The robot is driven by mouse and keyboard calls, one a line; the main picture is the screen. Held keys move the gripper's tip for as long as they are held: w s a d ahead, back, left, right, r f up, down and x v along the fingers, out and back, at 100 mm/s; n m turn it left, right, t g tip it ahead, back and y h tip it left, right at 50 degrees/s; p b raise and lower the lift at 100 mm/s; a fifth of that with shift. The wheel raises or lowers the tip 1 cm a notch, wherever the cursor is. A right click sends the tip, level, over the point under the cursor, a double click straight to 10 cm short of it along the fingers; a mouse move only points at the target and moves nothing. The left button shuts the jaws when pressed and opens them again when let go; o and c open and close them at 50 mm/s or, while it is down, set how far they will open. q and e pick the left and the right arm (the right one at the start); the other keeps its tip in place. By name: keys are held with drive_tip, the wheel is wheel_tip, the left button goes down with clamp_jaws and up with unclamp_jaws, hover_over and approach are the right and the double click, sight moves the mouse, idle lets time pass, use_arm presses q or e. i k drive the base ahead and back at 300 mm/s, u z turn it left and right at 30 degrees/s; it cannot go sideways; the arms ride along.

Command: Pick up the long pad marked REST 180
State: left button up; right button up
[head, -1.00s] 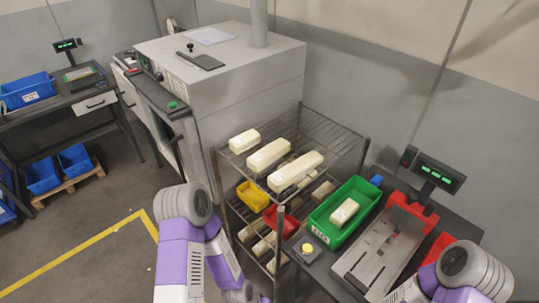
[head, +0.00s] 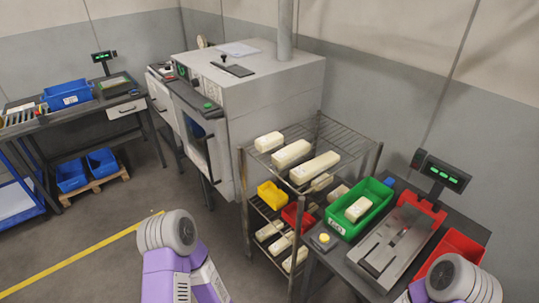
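Cream pads of different lengths lie on a wire rack (head: 363,151) in the head view. On its top shelf are a short pad (head: 269,142), a middle-length pad (head: 291,154) and a long pad (head: 315,168) at the right front. More pads lie on the lower shelves, partly hidden, such as one on the bottom shelf (head: 294,260). Another short pad (head: 358,209) lies in a green bin (head: 338,228). Markings are too small to read, so I cannot tell which pad says REST 180. My arms show at the bottom edge, but neither gripper is in view.
A yellow bin (head: 271,195) and a red bin (head: 295,215) sit on the rack's middle shelf. A big grey oven-like cabinet (head: 270,100) stands left of the rack. A table with a metal fixture (head: 396,247) and a display (head: 443,175) is at right. Open floor lies left.

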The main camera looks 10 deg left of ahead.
sight(287, 155)
drive_tip(key=u, duration=2.05)
drive_tip(key=i, duration=1.9)
drive_tip(key=z, duration=2.25)
